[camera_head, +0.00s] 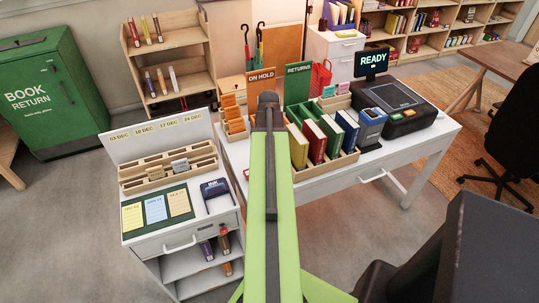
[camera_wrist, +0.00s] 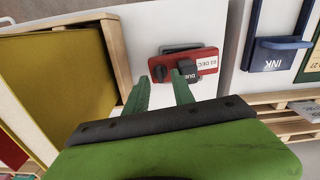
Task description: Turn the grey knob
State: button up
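A red date stamp (camera_wrist: 207,62) lies on the white tabletop in the wrist view, with a label reading "DEC" and a dark block marked "DUE".
A wooden crate of books (camera_head: 322,160) stands close to the arm on the white desk (camera_head: 420,150). An ink pad (camera_head: 214,189) and cards lie on the left cabinet. A wooden crate edge (camera_wrist: 115,52) is left of the fingers in the wrist view.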

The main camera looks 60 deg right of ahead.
notch_tip(320, 180, up, 16)
jog(key=p, duration=1.4)
jog(key=shift+p, duration=0.35)
jog(key=shift+f, duration=0.1)
